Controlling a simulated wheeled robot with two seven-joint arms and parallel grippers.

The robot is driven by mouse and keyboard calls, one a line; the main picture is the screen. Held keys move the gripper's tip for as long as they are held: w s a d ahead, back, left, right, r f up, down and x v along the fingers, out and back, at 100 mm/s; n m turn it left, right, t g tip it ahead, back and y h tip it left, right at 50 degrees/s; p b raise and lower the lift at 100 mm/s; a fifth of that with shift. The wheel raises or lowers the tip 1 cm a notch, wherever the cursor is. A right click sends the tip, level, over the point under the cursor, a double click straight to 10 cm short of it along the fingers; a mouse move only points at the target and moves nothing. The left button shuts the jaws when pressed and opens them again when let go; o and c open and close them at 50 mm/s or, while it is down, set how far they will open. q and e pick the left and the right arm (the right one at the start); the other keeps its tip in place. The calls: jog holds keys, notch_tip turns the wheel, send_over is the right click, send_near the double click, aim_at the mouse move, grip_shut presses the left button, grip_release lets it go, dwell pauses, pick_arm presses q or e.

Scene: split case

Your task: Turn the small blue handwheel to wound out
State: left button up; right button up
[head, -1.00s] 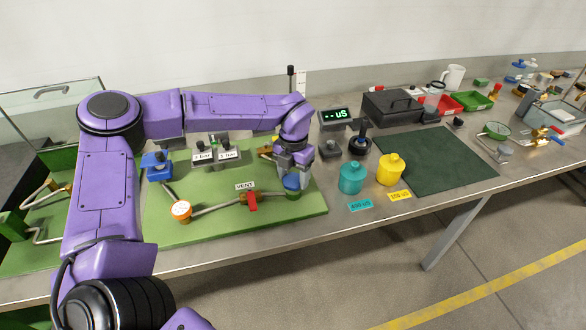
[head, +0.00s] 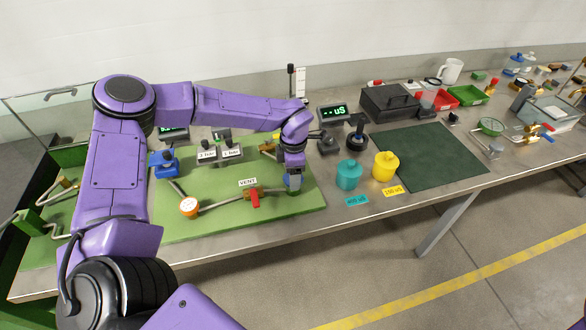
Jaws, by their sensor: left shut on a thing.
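The small blue handwheel (head: 294,183) sits at the right end of the green board, at the end of a pipe. My left gripper (head: 293,173) comes down on it from above and is shut on it. The gripper hides most of the wheel, so its turned position cannot be read. A larger blue part (head: 162,161) stands on the left of the board. My right gripper is not in view.
A dark green mat (head: 430,155) is bare.

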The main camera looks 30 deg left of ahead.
pick_arm(q)
jog(key=shift+m+p, duration=0.3)
jog(key=shift+m, duration=0.3)
jog(key=o, duration=1.1)
jog(key=shift+c, duration=0.2)
notch_tip(320, 180, up, 10)
jog(key=b, duration=0.2)
jog(key=shift+r, duration=0.25)
jog(key=shift+w, duration=0.1)
